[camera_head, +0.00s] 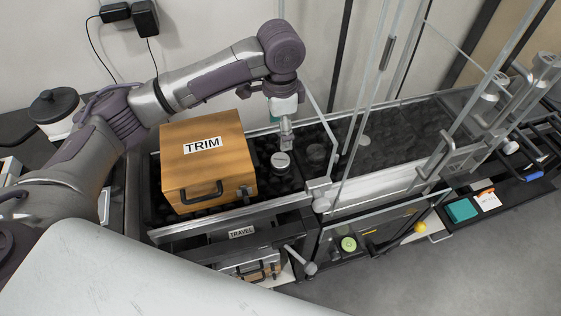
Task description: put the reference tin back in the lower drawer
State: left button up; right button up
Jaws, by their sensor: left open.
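A small silver round tin (281,160), possibly the reference tin, stands upright on the dark bumpy surface right of the wooden box. My left gripper (286,140) points down just above this tin and is open. Whether its fingertips touch the tin is hard to tell. A drawer front (241,233) labelled TRAVEL lies below the wooden box. Beneath it is a lower space (270,268) holding metal and wooden items, partly hidden by a pale surface in front. I cannot tell which part is the lower drawer. My right gripper is not in view.
A wooden box (203,165) marked TRIM stands left of the tin, close to my left arm. Clear panels (370,100) on metal frames rise to the right. A dark round item (316,153) sits beside the tin. An open tray (511,185) holds a teal box (460,210).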

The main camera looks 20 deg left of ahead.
pick_arm(q)
send_over(280, 159)
notch_tip(280, 159, down, 4)
jog(key=shift+s+f, duration=0.1)
jog(key=shift+f, duration=0.05)
notch_tip(280, 159, down, 3)
jog(key=shift+r, duration=0.1)
jog(key=shift+f, duration=0.25)
notch_tip(280, 159, down, 4)
jog(key=shift+r+b, duration=0.2)
jog(key=shift+b, duration=0.1)
jog(key=shift+f, duration=0.6)
jog(key=c, duration=1.4)
jog(key=shift+o, duration=0.2)
jog(key=shift+r, duration=0.1)
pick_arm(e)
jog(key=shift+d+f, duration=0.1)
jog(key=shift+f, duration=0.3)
pick_arm(q)
jog(key=shift+r, duration=0.1)
